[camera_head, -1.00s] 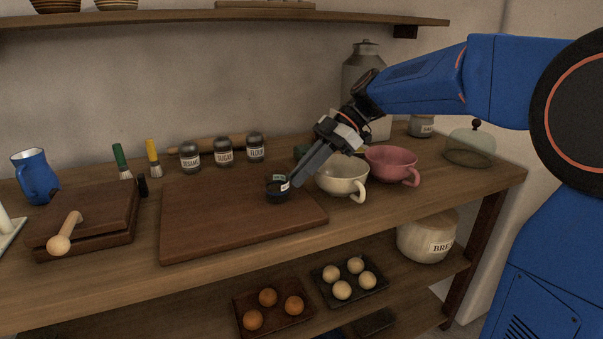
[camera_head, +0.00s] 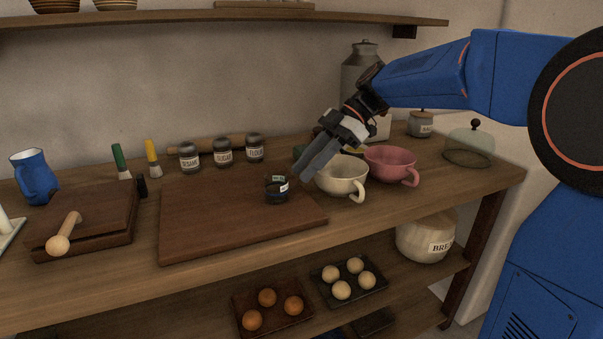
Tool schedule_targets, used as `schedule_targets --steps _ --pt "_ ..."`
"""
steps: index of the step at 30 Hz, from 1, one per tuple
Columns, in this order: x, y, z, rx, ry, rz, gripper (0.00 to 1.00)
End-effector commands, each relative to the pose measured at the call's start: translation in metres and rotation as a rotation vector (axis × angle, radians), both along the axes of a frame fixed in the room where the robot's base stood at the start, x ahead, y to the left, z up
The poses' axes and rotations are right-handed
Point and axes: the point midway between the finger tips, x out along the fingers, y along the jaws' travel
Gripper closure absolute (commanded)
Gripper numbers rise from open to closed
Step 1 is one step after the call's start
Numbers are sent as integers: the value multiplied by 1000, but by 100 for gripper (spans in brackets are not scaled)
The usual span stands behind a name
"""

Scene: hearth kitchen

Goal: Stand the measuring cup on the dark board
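The measuring cup (camera_head: 277,192) is a small dark cup with a white label. It stands upright on the right part of the dark brown board (camera_head: 215,225), in the head view. My gripper (camera_head: 303,175) is just above and to the right of the cup, apart from it. Its two grey fingers point down and left, with a narrow gap between them and nothing held. The fingers hang close to the cream cup at the board's right.
A cream cup (camera_head: 343,178) and a pink cup (camera_head: 392,166) stand right of the board. Labelled jars (camera_head: 223,153) line its back. A blue jug (camera_head: 36,176) and a wooden box (camera_head: 95,215) are at left. The board's left and middle are clear.

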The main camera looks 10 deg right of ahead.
Motion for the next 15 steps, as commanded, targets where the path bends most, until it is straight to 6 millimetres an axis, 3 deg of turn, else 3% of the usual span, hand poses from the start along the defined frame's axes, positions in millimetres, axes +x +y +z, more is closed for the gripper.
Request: schedule_targets --steps 9,15 --pt "14 -44 42 1 -2 -2 72" --pt "19 -62 59 1 -1 -1 72"
